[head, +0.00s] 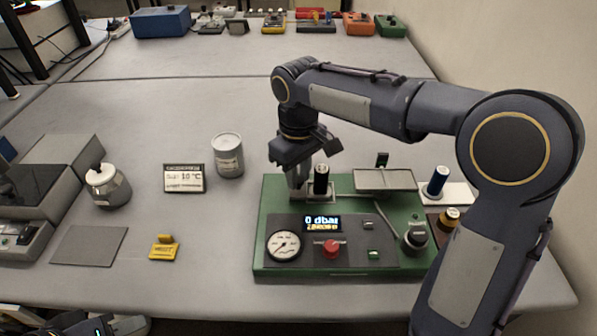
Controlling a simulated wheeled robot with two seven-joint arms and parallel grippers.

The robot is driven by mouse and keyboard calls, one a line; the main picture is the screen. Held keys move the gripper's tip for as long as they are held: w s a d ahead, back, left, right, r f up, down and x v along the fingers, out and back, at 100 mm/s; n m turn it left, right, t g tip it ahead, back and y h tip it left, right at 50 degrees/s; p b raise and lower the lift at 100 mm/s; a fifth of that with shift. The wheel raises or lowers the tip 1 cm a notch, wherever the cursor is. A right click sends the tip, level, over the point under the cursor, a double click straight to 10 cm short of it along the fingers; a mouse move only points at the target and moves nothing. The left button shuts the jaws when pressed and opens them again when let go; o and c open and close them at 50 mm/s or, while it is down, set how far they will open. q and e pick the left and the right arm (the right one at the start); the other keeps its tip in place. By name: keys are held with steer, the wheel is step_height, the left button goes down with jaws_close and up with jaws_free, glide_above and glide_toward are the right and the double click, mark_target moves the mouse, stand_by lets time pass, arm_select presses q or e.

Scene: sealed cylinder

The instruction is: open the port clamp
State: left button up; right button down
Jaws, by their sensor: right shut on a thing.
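A green test unit (264,248) stands on the table at the centre right. It has a dial gauge (284,246), a lit display reading 0 dbar (322,223) and a red knob (331,249). A dark upright cylinder (321,180) stands at its back left, beside a flat metal tray (385,179). My right gripper (297,180) reaches down from above at the unit's back left corner. It is shut on what looks like the port clamp, mostly hidden by the fingers, just left of the dark cylinder. A dark part at the bottom left edge (95,325) appears to be my left gripper, mostly cut off.
Several devices line the far table.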

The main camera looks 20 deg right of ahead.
steer(key=a+p, duration=0.1)
steer(key=w+a+p, duration=0.1)
steer(key=a, duration=0.1)
steer(key=a+p, duration=0.1)
steer(key=a, duration=0.1)
steer(key=shift+w+r, duration=0.1)
steer(key=shift+w, duration=0.15)
steer(key=c, duration=1.2)
jaws_free()
steer(key=shift+a, duration=0.15)
step_height(320, 180, up, 8)
